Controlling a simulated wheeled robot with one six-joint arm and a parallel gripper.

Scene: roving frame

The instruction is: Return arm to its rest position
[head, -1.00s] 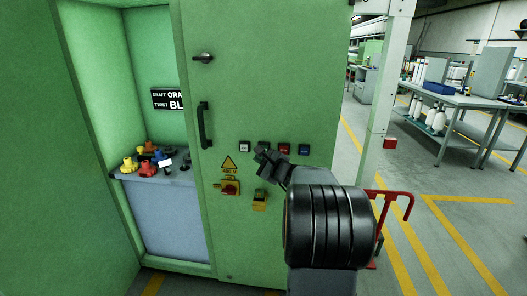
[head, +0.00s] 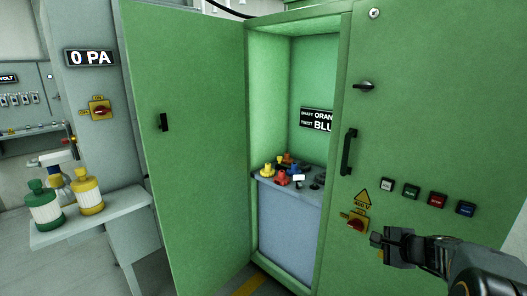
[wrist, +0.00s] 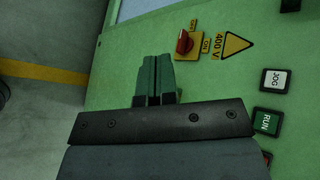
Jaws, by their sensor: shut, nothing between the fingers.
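My gripper (head: 377,240) is at the lower right of the head view, in front of the green cabinet's closed door (head: 405,130). It is empty, and its two fingers are together. In the wrist view my gripper (wrist: 157,80) points at the same green door, with its fingertips just below the red and yellow rotary switch (wrist: 185,43). I cannot tell the exact gap between fingertips and door. My arm (head: 480,270) comes in from the lower right corner.
The open cabinet door (head: 190,140) stands left of a compartment holding several coloured knobs (head: 283,170). Push buttons (head: 411,191) and a black handle (head: 348,152) sit on the closed door. Floor shows at lower left.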

